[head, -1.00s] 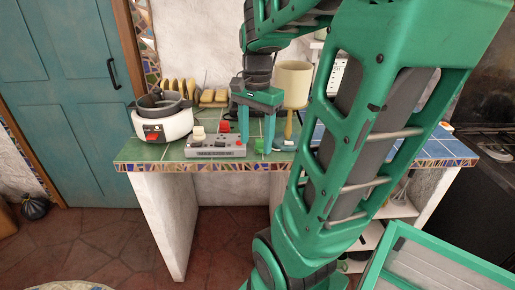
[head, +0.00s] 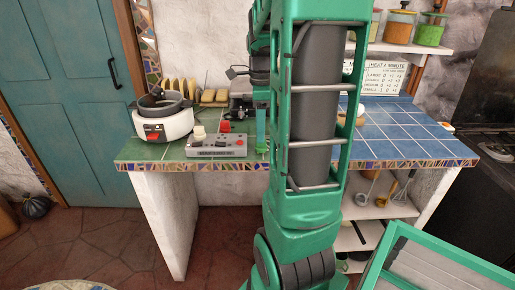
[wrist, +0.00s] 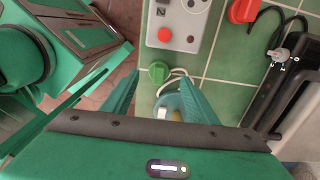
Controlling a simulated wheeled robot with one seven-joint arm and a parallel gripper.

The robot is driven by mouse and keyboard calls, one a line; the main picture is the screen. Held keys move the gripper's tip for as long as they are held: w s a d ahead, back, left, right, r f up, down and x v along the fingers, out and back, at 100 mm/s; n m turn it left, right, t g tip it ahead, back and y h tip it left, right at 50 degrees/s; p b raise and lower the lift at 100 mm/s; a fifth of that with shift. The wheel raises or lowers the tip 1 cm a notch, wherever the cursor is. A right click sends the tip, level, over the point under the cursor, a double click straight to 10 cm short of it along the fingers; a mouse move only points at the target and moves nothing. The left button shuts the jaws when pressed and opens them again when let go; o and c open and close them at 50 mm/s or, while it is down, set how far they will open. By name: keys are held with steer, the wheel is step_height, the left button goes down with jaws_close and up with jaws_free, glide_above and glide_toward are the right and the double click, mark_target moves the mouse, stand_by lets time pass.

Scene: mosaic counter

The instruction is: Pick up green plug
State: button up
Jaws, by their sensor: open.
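The green plug (wrist: 159,71) lies on the green tiles just beside the grey power strip (wrist: 178,22) in the wrist view, with a pale cord behind it. My gripper (wrist: 158,76) is open, with a fingertip on either side of the plug in the picture. I cannot tell whether the fingers touch it. In the head view the power strip (head: 217,146) sits near the counter's front edge. One green finger (head: 262,124) shows to its right, and my arm hides the rest of the gripper. A bit of the plug (head: 261,148) seems to show below that finger.
A red plug (wrist: 243,10) lies beyond the strip. A black-corded appliance (wrist: 300,95) stands at the right in the wrist view. A white cooker (head: 162,124) stands left on the counter. A white and blue round thing (wrist: 178,104) is under my gripper. The blue tiles (head: 405,130) are mostly clear.

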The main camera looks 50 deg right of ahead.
mark_target(261, 146)
steer(key=shift+s+f, duration=0.2)
steer(key=shift+f, duration=2.5)
steer(key=c, duration=1.1)
steer(key=shift+r, duration=0.1)
